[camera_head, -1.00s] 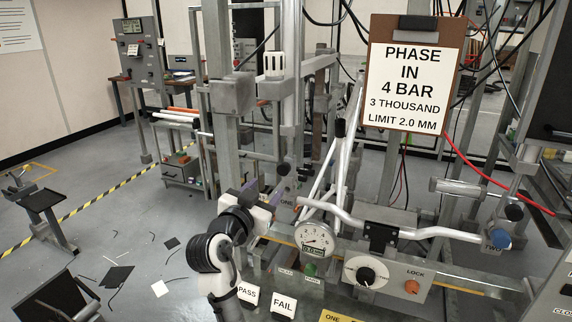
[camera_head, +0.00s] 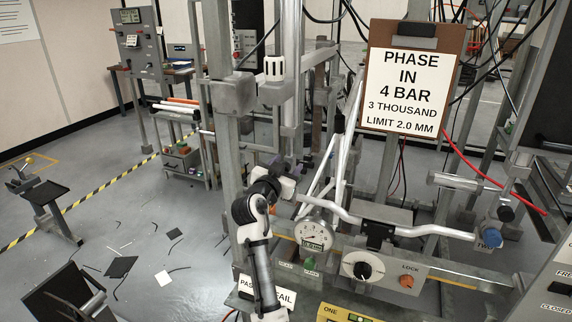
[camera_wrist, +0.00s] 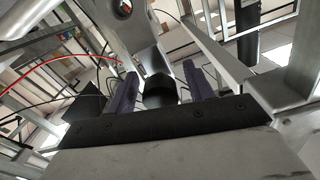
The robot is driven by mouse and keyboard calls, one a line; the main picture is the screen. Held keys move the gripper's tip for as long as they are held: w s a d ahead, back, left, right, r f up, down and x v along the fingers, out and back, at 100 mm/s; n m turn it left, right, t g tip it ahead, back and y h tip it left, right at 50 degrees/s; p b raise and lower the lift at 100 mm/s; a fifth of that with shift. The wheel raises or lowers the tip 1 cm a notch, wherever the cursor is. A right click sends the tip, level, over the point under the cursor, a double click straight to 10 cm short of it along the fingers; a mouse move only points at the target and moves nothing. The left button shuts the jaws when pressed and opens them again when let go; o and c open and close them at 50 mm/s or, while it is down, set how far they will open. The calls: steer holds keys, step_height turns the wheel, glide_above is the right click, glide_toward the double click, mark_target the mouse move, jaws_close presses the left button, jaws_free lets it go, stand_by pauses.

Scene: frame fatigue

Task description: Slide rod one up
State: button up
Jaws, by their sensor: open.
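My gripper (camera_head: 285,173) is at the left end of the frame rig, left of the dial gauge, in the head view. Its purple fingers are open in the wrist view (camera_wrist: 158,74). A black knob (camera_wrist: 160,90) sits between the fingers, with gaps on both sides. It appears to be the end of rod one; grey metal shows behind it. In the head view my gripper largely hides this knob and its label, so I cannot tell the rod's position.
The dial gauge (camera_head: 315,234), bicycle handlebar (camera_head: 400,228) and control panel (camera_head: 383,269) are close on the right. A steel upright (camera_head: 232,130) stands just left of my gripper. A clipboard (camera_head: 408,80) hangs above.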

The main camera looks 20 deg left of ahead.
mark_target(289, 141)
jaws_close()
steer(key=shift+r+p, duration=0.5)
steer(key=shift+r, duration=2.95)
steer(key=shift+c, duration=0.5)
jaws_free()
steer(key=shift+o, duration=0.5)
steer(key=shift+f, duration=0.1)
steer(key=s+b, duration=0.4)
steer(key=s, duration=0.9)
steer(key=shift+s+d+b, duration=0.2)
steer(key=shift+s+b, duration=0.1)
steer(key=shift+s, duration=0.1)
